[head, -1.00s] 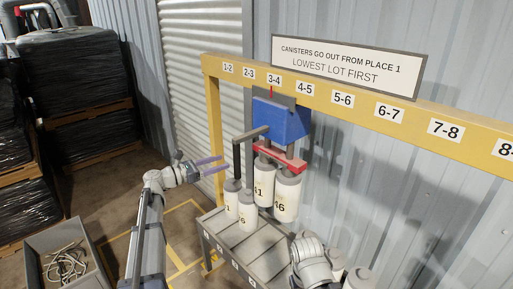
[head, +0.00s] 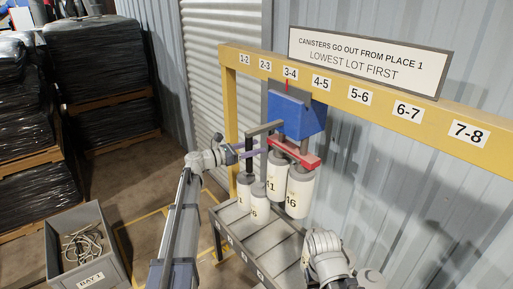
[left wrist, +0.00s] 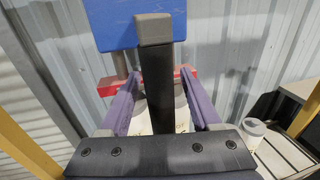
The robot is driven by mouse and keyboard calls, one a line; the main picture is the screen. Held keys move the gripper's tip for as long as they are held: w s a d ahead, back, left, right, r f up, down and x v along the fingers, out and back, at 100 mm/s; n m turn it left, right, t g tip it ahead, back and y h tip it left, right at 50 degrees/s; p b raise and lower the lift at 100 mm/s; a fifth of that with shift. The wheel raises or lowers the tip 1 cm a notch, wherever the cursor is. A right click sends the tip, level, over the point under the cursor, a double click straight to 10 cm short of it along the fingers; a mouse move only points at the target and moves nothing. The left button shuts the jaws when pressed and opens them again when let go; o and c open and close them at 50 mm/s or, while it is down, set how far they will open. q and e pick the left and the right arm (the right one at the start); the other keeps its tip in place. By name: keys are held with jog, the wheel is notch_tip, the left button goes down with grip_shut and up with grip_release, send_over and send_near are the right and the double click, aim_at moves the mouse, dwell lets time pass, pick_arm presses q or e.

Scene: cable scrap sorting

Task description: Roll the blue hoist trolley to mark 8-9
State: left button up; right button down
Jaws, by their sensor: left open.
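The blue hoist trolley (head: 298,115) hangs under the yellow beam (head: 385,95), with its red pointer at mark 3-4 (head: 290,73). Its red bar (head: 292,153) is below, with two numbered white canisters (head: 299,188) under it. A grey arm from the trolley carries a dark upright handle (head: 249,152). My left gripper (left wrist: 158,88) is open, its purple fingers on either side of the handle in the left wrist view. I cannot tell if they touch it. Mark 7-8 (head: 468,131) is the rightmost in view; mark 8-9 is outside the frame. My right gripper is not in view.
A grey bench (head: 285,234) with divided places stands below the trolley. Two more canisters (head: 244,188) stand on its left end. More canister tops show near my right arm. A grey bin (head: 112,245) with cable scrap is at lower left, wrapped pallets (head: 95,60) behind.

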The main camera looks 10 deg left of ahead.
pick_arm(q)
jog(key=shift+w+d, duration=0.3)
jog(key=shift+d, duration=0.1)
grip_shut()
dwell(0.4)
dwell(0.9)
